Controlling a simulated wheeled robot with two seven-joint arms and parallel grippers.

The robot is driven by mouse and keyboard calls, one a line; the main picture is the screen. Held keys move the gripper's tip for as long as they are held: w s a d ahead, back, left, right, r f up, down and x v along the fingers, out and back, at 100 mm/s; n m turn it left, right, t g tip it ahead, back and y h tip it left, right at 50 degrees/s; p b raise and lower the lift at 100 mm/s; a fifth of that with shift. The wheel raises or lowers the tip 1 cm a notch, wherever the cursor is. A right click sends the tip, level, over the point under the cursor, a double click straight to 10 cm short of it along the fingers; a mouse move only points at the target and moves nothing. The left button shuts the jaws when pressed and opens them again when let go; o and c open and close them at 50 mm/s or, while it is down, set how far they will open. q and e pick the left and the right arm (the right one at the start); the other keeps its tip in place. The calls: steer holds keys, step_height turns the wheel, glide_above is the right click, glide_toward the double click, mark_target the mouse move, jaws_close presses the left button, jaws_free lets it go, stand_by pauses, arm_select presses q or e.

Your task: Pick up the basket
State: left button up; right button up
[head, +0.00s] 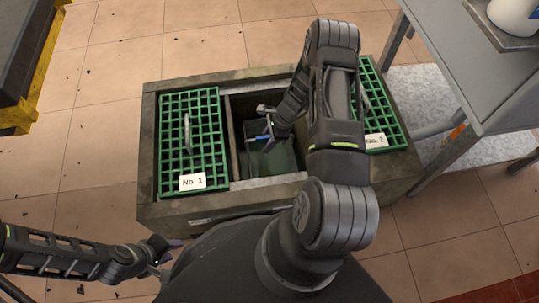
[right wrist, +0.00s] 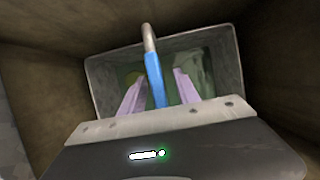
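The basket (right wrist: 215,75) is a grey bin down in the open middle bay of the stone trough, with something greenish inside. Its bar handle with a blue grip (right wrist: 155,75) rises between the two pale purple fingers of my right gripper (right wrist: 158,92). The fingers are open, with a gap on each side of the grip. In the head view my right gripper (head: 268,141) reaches down into the bay and partly hides the basket (head: 270,160). My left gripper (head: 163,256) is low at the left, outside the trough, empty, its fingers seeming apart.
The trough (head: 150,215) has a green grate marked No. 1 (head: 190,135) on the left and one marked No. 2 (head: 385,120) on the right. The bay walls stand close around my right gripper. A grey table (head: 470,70) is at the right.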

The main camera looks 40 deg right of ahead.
steer(key=shift+f, duration=0.1)
steer(key=shift+c, duration=0.4)
jaws_close()
stand_by(0.3)
stand_by(0.9)
